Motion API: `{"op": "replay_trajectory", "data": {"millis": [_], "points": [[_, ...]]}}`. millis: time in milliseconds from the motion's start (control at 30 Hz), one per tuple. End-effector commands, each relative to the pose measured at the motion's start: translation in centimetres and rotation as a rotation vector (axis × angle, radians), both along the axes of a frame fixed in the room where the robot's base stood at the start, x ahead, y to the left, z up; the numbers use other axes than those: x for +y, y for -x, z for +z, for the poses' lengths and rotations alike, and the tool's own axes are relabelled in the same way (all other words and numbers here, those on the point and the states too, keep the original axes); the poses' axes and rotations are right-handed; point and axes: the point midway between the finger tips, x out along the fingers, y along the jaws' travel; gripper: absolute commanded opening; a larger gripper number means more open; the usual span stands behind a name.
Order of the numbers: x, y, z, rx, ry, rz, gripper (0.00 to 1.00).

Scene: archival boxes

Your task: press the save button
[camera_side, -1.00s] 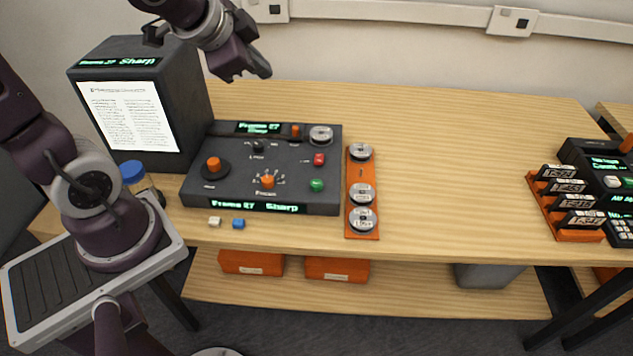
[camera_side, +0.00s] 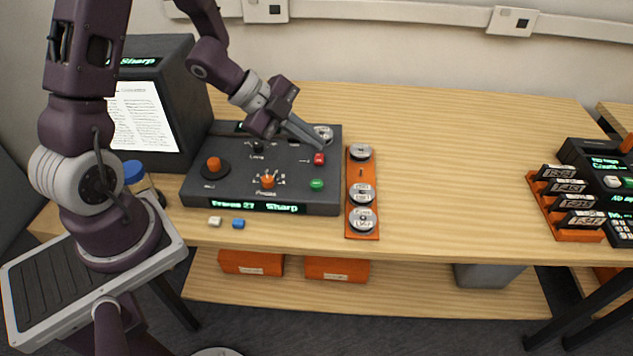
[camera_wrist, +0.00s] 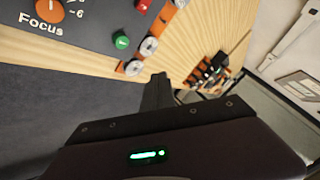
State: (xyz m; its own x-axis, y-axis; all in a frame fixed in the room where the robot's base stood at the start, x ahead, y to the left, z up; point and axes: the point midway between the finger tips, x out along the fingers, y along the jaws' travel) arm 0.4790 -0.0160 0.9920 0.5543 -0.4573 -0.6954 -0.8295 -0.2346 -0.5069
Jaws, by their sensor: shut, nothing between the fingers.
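The dark control panel (camera_side: 230,185) on the bench carries a red button (camera_side: 319,159) and a green button (camera_side: 317,184) near its right side. I cannot read which one is labelled save. In the wrist view the green button (camera_wrist: 122,40) and the red button (camera_wrist: 143,5) show at the top. My gripper (camera_side: 321,146) is shut and empty, its fingers slanting down to the right. In the side view the fingertips appear just above and behind the red button; I cannot tell whether they touch it. The shut fingers also show in the wrist view (camera_wrist: 158,88).
An orange focus knob (camera_side: 268,181) and another orange knob (camera_side: 214,164) stand on the panel. An orange rack with metal reels (camera_side: 361,194) lies right of it. A reader screen (camera_side: 142,120) stands behind left. The bench's middle (camera_side: 450,170) is clear.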

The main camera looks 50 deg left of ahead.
Motion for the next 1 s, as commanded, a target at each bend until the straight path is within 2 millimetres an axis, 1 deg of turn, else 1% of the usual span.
{"op": "replay_trajectory", "data": {"millis": [300,500,700,1000], "points": [[0.0,0.1,-4.6,0.005,0.002,0.001,0.00],[0.0,0.0,-7.1,0.004,0.000,0.002,0.00],[0.1,0.0,-8.2,0.001,-0.003,0.002,0.00],[0.1,0.0,-8.3,0.000,-0.004,0.002,0.00]]}}
